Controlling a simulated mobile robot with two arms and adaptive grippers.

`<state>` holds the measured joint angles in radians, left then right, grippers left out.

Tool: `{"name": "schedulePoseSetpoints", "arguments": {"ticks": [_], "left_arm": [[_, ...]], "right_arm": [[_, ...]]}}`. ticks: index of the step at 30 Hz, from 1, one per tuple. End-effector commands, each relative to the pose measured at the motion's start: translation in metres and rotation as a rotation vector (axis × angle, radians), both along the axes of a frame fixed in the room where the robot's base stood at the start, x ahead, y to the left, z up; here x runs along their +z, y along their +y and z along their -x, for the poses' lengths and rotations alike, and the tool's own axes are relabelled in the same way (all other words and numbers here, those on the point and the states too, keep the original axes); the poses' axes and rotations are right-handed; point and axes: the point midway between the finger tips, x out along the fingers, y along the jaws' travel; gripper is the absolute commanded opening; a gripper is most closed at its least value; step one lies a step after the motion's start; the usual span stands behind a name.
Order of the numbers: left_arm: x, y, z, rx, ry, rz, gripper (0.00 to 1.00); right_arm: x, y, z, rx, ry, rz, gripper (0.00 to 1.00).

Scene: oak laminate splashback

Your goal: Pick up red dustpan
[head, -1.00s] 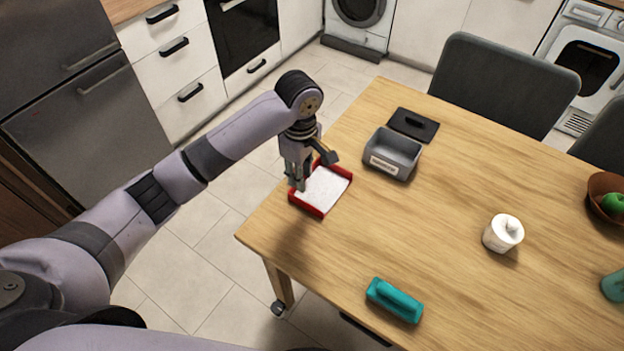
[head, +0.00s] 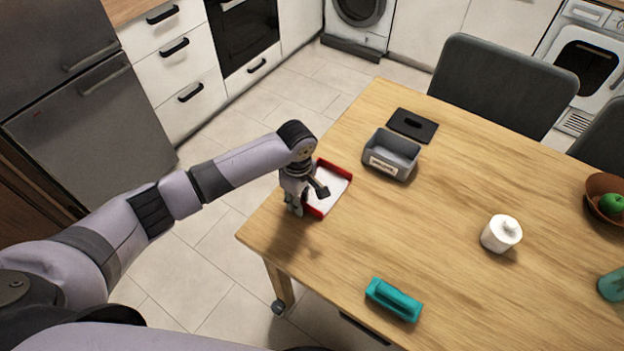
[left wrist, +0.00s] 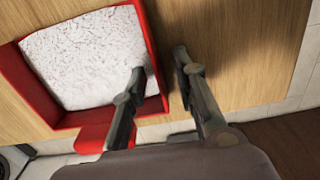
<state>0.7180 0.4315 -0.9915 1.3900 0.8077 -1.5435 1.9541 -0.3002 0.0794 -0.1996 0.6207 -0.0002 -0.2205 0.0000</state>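The red dustpan (head: 347,167) lies at the table's left edge, with white speckled material inside. In the left wrist view the dustpan (left wrist: 36,90) fills the left side, and a red tab, apparently its handle (left wrist: 92,136), is partly hidden by my finger. My left gripper (head: 295,206) is at the dustpan's near-left side and hides part of it. My right gripper is out of view.
On the wooden table (head: 455,185) stand a grey bin (head: 392,158), a dark flat plate (head: 413,125), a white lidded jar (head: 501,234), a teal brush-like block (head: 394,300) and a brown bowl (head: 603,190) with a green fruit. A grey chair (head: 505,85) stands behind. The table's middle is clear.

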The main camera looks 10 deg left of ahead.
Motion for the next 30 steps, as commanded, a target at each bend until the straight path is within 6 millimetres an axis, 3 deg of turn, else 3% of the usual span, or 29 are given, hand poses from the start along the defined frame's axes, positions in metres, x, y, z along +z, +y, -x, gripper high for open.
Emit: {"name": "schedulePoseSetpoints", "arguments": {"ticks": [2,14,30], "left_arm": [[0.0002,-0.0002,0.0000,0.000,0.000,0.000,0.27],[0.0008,-0.0003,-0.0002,0.000,-0.001,0.000,0.01],[0.0015,-0.0004,-0.0007,0.000,-0.002,0.001,0.00]], "right_arm": [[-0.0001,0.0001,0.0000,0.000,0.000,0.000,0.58],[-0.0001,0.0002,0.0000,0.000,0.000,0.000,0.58],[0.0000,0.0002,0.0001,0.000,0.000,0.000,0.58]]}}
